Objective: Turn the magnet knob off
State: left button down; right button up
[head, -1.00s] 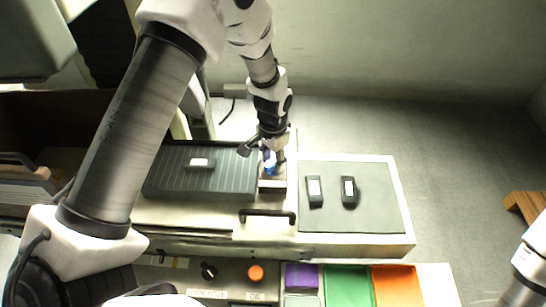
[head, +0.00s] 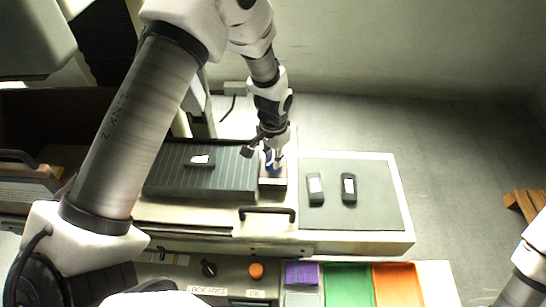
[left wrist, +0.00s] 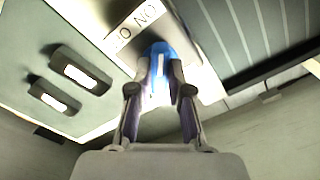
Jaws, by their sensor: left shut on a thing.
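The blue magnet knob (left wrist: 156,50) shows between the fingertips in the left wrist view. In the head view it is mostly hidden by my left gripper (head: 272,161). That gripper points down and is shut on the knob. The dark ribbed magnet plate (head: 222,180) lies left of the knob in the head view. Part of my right arm shows at the lower right edge; its gripper is out of the picture.
A small dark block (head: 200,160) with a white label lies on the ribbed plate. Two similar blocks (head: 316,188) (head: 349,189) lie on the grey mat (head: 380,215) to the right. A black handle (head: 267,212) and coloured trays (head: 347,284) are in front.

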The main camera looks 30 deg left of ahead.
pick_arm(q)
jog(key=n, duration=0.3)
jog(key=shift+n, duration=0.4)
jog(key=n, duration=0.4)
jog(key=shift+n, duration=0.3)
jog(key=n, duration=0.4)
jog(key=shift+n+p, duration=0.3)
jog(key=shift+n, duration=1.9)
jog(key=c, duration=1.3)
grip_release()
jog(key=shift+o, duration=1.1)
jog(key=shift+w+f, duration=0.1)
